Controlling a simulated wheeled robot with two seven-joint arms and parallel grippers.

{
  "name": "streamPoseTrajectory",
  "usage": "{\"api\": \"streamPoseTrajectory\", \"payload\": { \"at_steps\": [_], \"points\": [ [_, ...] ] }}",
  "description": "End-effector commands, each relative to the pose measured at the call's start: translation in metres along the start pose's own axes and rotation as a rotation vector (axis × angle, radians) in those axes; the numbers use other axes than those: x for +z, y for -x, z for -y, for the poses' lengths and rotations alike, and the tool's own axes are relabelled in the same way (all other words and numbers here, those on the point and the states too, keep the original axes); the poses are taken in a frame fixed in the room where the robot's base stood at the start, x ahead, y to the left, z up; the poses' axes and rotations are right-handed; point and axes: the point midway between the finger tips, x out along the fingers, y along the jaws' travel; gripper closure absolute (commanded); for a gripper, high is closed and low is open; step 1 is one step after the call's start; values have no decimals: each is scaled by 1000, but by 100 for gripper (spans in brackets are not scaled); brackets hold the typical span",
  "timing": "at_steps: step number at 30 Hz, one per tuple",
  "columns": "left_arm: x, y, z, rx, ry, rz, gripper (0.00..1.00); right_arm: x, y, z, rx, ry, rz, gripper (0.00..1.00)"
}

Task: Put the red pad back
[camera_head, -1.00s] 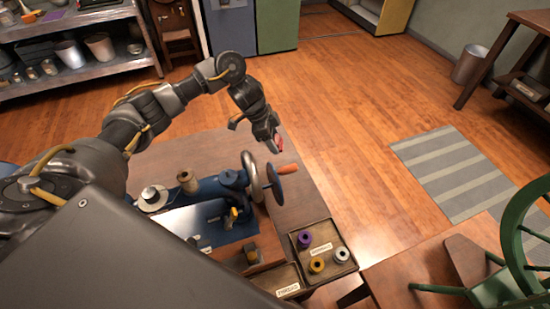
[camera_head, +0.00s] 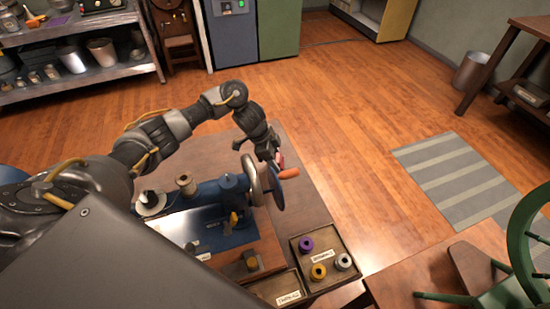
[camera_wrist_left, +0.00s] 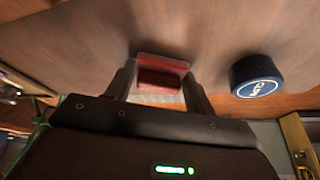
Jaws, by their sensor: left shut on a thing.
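The red pad (camera_wrist_left: 160,75) is between the two fingers of my left gripper (camera_wrist_left: 160,88) in the left wrist view, over the brown wooden tabletop. In the head view my left gripper (camera_head: 277,160) points down just behind the handwheel of the blue sewing machine (camera_head: 228,200). Only a small red bit of the pad (camera_head: 281,158) shows there. I cannot tell whether the pad touches the table. My right gripper is not in view.
A dark blue round thing with white lettering (camera_wrist_left: 257,75) stands right of the pad in the wrist view. The orange crank handle (camera_head: 288,173) is close to my gripper. A tray (camera_head: 309,291) holds several spools. Bare tabletop (camera_head: 299,201) lies right of the machine.

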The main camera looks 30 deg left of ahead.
Motion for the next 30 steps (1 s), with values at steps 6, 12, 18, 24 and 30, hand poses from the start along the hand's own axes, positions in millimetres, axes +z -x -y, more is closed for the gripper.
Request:
{"api": "streamPoseTrajectory", "payload": {
  "at_steps": [6, 12, 18, 24, 30],
  "points": [
    [1, -3, 0, 1, 0, 1, 32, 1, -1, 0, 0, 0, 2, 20],
    [1, -3, -1, 2, 0, 1, 25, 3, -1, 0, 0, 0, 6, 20],
    [0, 4, 0, 0, 0, 0, 25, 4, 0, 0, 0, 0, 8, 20],
    [-1, 42, 2, -5, -2, 1, 25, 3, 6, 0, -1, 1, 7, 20],
    [-1, 85, 1, -4, -3, 1, 25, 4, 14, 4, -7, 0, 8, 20]
  ]
}}
